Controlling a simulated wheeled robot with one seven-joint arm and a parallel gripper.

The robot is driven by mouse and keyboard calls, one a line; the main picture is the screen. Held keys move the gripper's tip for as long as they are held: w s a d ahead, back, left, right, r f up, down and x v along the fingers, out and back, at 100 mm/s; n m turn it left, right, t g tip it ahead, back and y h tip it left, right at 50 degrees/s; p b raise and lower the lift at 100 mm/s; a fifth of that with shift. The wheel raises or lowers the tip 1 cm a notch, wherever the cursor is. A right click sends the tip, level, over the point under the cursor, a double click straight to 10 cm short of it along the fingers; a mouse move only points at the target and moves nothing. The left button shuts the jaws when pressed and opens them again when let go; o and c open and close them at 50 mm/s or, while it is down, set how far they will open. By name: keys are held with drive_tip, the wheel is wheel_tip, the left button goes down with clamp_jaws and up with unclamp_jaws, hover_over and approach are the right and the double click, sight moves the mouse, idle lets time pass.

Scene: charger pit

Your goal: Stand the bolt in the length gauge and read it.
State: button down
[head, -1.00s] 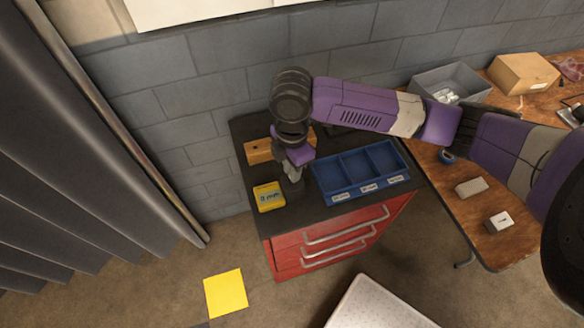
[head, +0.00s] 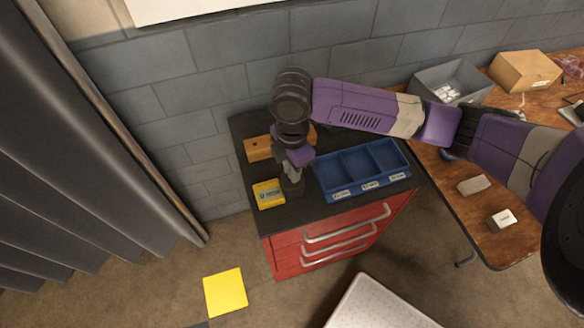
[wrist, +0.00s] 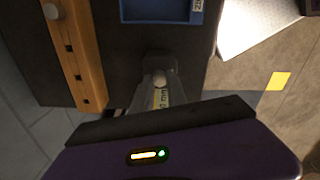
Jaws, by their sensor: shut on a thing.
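My gripper (head: 291,174) points down over the front left of the dark cabinet top. It is shut on the bolt, whose pale round head (wrist: 159,81) shows in the wrist view. A strip with a yellow marked scale (wrist: 158,97), apparently part of the length gauge, lies right by the bolt head. The bolt's shank is hidden, so I cannot tell whether its foot rests in the gauge. A yellow box with a small display (head: 268,193) stands left of my gripper; its reading is too small to make out.
An orange-brown block with holes (wrist: 80,60) lies behind my gripper, with a round head (wrist: 52,11) at one end. A blue compartment tray (head: 362,168) stands close on the right. A wooden bench (head: 480,205) is farther right. A yellow square (head: 226,292) marks the floor.

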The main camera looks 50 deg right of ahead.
drive_tip(key=shift+f+b, duration=0.35)
drive_tip(key=shift+f, duration=0.2)
drive_tip(key=c, duration=1.3)
unclamp_jaws()
drive_tip(key=shift+o, duration=0.2)
drive_tip(key=shift+r+b, duration=0.3)
drive_tip(key=shift+r, duration=3.6)
